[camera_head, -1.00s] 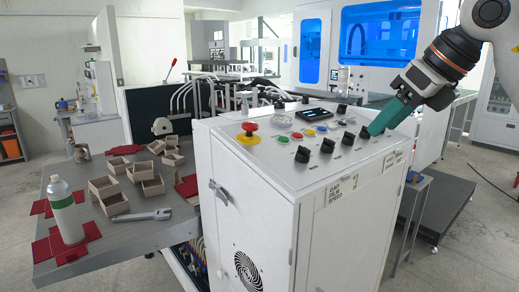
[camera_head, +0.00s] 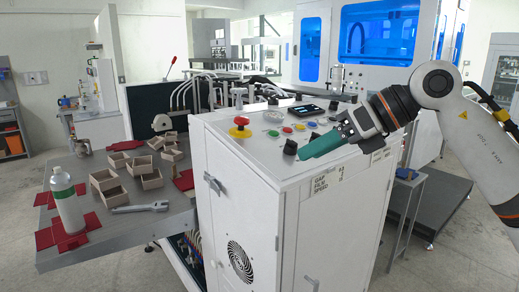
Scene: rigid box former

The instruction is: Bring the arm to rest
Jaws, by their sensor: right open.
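My right arm (camera_head: 470,130) comes in from the right edge, bent at a white joint. My right gripper (camera_head: 322,143), with teal fingers, is over the front right part of the control cabinet's sloped top, pointing left. The fingers are seen side-on and hold nothing that I can see. They hide some of the black knobs on the panel. I cannot tell whether they touch the panel. My left gripper is not in view.
The white control cabinet (camera_head: 235,190) carries a red emergency button (camera_head: 240,121), coloured buttons and a black knob (camera_head: 290,147). Open floor lies at far right.

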